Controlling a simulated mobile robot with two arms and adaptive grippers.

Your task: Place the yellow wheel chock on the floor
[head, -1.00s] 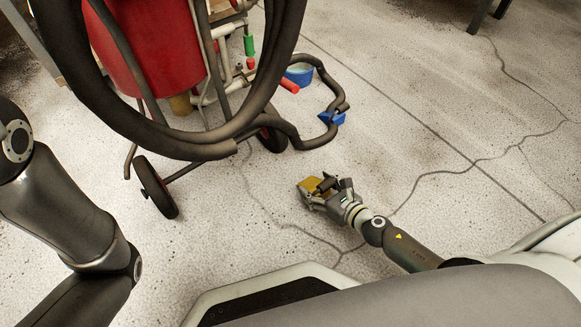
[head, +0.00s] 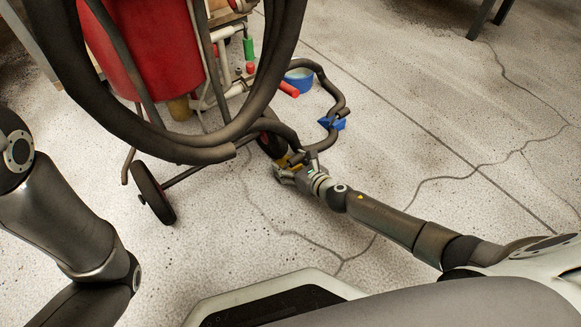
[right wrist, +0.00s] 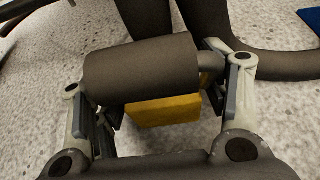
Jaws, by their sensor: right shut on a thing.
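My right gripper is shut on the chock. The speckled grey floor (head: 300,235) lies under it; I cannot tell whether the chock touches it. My left arm shows at the left edge, but its gripper is out of view.
The red blast pot (head: 145,50) stands on a wheeled frame with one black wheel (head: 153,192) at the near left. A thick dark hose (head: 190,155) loops over it and trails right to a blue piece (head: 332,124). Floor to the right is clear.

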